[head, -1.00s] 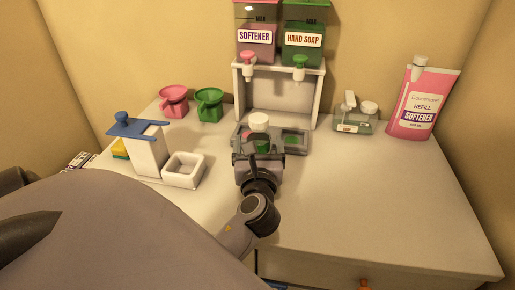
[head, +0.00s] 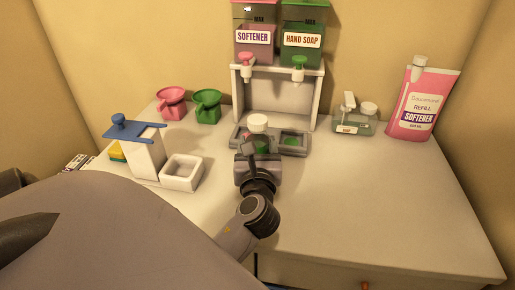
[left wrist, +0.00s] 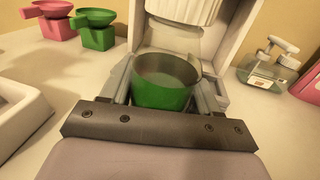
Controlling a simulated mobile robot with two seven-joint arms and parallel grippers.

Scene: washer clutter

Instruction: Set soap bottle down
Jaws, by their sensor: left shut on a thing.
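The soap bottle shows in the left wrist view as a clear body with green liquid (left wrist: 163,90) and a ribbed white cap (left wrist: 186,10) above it. In the head view its white cap (head: 257,121) shows above my left gripper (head: 258,150), which hides much of the body. My left gripper's fingers also show in the left wrist view (left wrist: 160,98), one on each side of the bottle, shut on it. The bottle is upright at the grey tray (head: 292,150) in front of the dispenser stand; I cannot tell whether its base touches. My right gripper is not in view.
A white dispenser stand (head: 318,95) holds softener (head: 254,37) and hand soap (head: 303,40) tanks. Pink (head: 171,103) and green (head: 206,105) funnels, a blue-topped holder (head: 137,130) and a white box (head: 181,172) stand left. A pump bottle (head: 351,125) and refill pouch (head: 421,103) stand right. The front-right counter is clear.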

